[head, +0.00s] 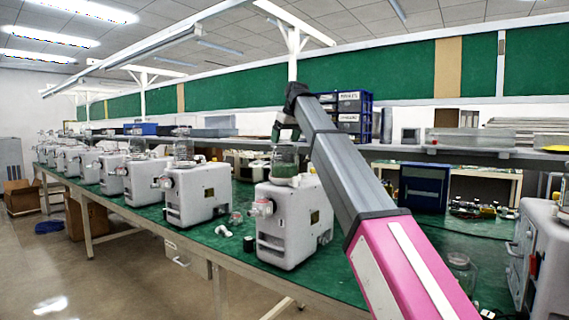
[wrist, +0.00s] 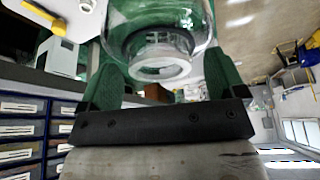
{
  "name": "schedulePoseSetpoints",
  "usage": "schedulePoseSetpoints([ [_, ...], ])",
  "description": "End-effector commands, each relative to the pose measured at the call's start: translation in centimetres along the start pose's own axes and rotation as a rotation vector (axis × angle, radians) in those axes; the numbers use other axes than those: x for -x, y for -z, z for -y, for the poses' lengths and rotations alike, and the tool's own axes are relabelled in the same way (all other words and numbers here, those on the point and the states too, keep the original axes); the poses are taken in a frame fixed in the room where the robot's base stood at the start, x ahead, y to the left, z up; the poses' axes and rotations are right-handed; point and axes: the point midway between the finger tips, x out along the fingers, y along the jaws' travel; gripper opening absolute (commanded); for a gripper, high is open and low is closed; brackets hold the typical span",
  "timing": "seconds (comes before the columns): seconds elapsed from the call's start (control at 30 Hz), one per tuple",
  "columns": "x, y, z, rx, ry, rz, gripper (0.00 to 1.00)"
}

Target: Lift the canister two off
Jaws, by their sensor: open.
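A clear glass canister (head: 285,162) sits upright on top of the nearest white pump (head: 294,220); its lower part looks green. My gripper (head: 285,137) is right above and around the canister's top in the head view, pointing down. In the wrist view the canister's clear body and round rim (wrist: 160,68) lie between the two green fingers of my gripper (wrist: 163,75). The fingers stand apart, with a gap on each side of the rim. Whether either finger touches the glass is hard to tell. No number shows on the canister.
More white pumps with clear canisters (head: 183,146) line the green bench (head: 130,206) to the left. Another pump (head: 540,255) stands at the right edge. Small loose parts (head: 224,231) lie beside the nearest pump. Blue drawers (head: 350,110) stand behind my arm.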

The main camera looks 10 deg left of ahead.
Motion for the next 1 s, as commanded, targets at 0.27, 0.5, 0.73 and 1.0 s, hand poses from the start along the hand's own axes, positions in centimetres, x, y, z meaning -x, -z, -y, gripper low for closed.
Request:
schedulePoseSetpoints([
  [0.27,-0.4,0.0,0.0,0.0,0.0,-0.001,0.83],
  [0.5,-0.3,0.1,0.0,0.0,-0.001,-0.002,0.17],
  [0.73,-0.3,0.1,0.0,0.0,0.0,-0.002,0.17],
  [1.0,1.5,0.9,-0.1,0.0,-0.001,-0.003,0.17],
])
